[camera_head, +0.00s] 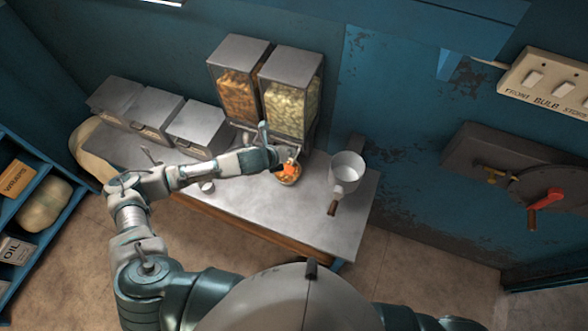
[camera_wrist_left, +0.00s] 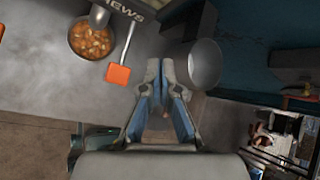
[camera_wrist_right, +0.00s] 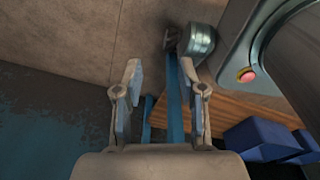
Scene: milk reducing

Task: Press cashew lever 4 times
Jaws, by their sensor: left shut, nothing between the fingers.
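The cashew dispenser (camera_head: 290,98) is the right one of two clear bins with grey lids at the back of the counter. Its lever ends in an orange paddle (camera_wrist_left: 118,75), left of my left gripper (camera_wrist_left: 160,68) in the left wrist view. The left gripper is shut and empty, apart from the paddle there. A bowl of nuts (camera_wrist_left: 91,38) sits under the dispenser's spout. In the head view the orange paddle (camera_head: 289,170) overlaps the bowl. My right gripper (camera_wrist_right: 161,70) is open and empty in its wrist view, away from the counter.
A white pan (camera_head: 347,166) with a brown handle stands right of the bowl; it shows close to the left gripper in the left wrist view (camera_wrist_left: 205,63). A second dispenser (camera_head: 237,82) and grey boxes (camera_head: 155,108) line the back. The counter's front right (camera_head: 310,225) is clear.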

